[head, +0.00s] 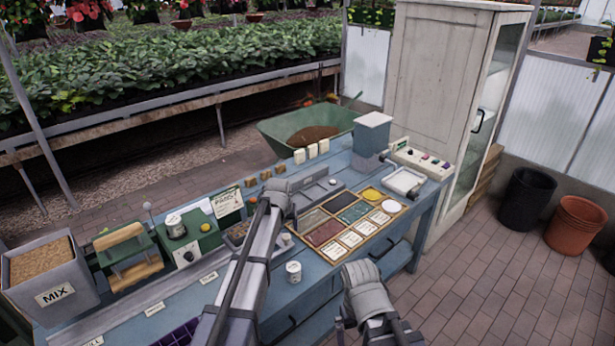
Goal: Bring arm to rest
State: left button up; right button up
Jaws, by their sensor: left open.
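My left arm rises from the bottom centre over the blue workbench (337,282). Its grey end, with the left gripper (272,192), is above the middle of the bench, near the grey tray unit. The left gripper is open, and I see nothing held in it; its fingers are small and hard to make out. My right arm shows only as a grey joint and links at the bottom, right of centre, in front of the bench edge. I cannot make out a right gripper there.
The bench holds a MIX bin (55,296), a green press (127,258), a white cup (293,271), and a framed sample board (336,254). A green wheelbarrow (272,130) and white cabinet (432,75) stand behind. Floor at right is clear before the black bin (527,200).

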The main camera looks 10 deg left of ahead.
aim_at(287, 236)
pick_arm(q)
jog(key=shift+b+x, duration=3.5)
jog(key=shift+x, duration=0.45)
jog(key=shift+s+a+r, duration=0.1)
jog(key=shift+s+r, duration=0.05)
jog(key=shift+s, duration=0.05)
